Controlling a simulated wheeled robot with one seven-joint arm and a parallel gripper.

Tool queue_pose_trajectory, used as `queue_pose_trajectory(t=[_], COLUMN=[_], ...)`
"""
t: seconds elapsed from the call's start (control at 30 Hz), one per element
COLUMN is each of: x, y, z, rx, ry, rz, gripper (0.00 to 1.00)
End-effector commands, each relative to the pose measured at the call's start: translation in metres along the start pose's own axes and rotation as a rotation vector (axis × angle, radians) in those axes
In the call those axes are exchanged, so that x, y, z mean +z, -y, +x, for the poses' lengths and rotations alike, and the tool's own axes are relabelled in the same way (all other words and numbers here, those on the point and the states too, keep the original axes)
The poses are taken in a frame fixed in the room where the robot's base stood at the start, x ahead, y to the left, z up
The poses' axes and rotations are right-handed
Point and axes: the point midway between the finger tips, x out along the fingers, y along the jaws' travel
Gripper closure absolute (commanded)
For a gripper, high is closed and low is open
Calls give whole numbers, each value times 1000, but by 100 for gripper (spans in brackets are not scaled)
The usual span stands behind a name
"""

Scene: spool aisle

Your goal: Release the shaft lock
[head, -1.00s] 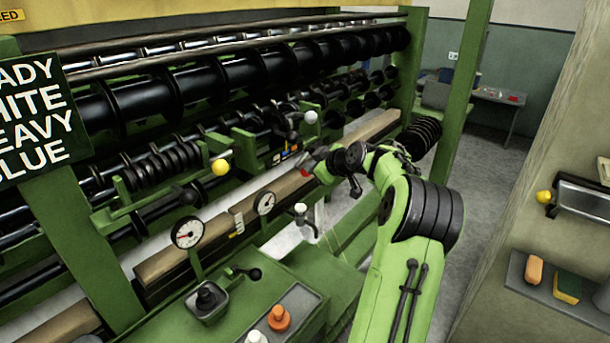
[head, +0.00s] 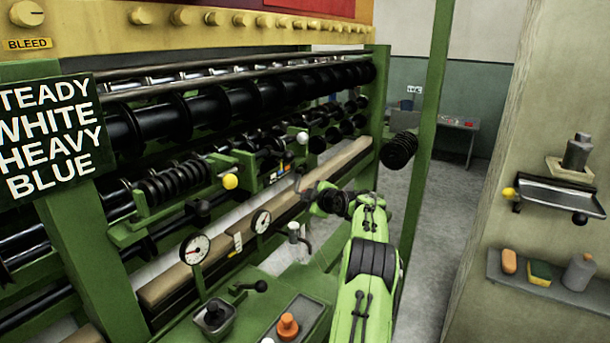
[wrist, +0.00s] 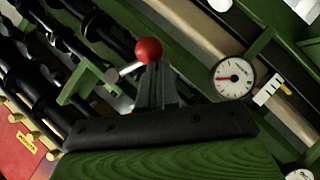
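A lever with a red ball knob (wrist: 149,50) and a silver rod (wrist: 128,69) shows in the wrist view; I take it for the shaft lock, though no label shows. My gripper (wrist: 155,78) has its grey fingers close together, with the knob at their tips. It appears shut on the knob. In the head view my gripper (head: 308,193) is small, beside the brown rail of the green machine. The knob cannot be made out there.
Two dial gauges (head: 195,249) (head: 261,221), a yellow ball knob (head: 230,181) and a white ball knob (head: 302,137) stand nearby. Floor (head: 427,220) is clear beyond the green post.

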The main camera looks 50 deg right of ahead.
Motion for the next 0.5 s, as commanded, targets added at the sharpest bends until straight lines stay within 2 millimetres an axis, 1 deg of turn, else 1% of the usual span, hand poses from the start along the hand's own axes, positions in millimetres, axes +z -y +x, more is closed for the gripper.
queue_pose_trajectory(t=[0.5], x=[7], y=[4], z=[5], rx=[-4], ry=[2], rz=[4], gripper=[100])
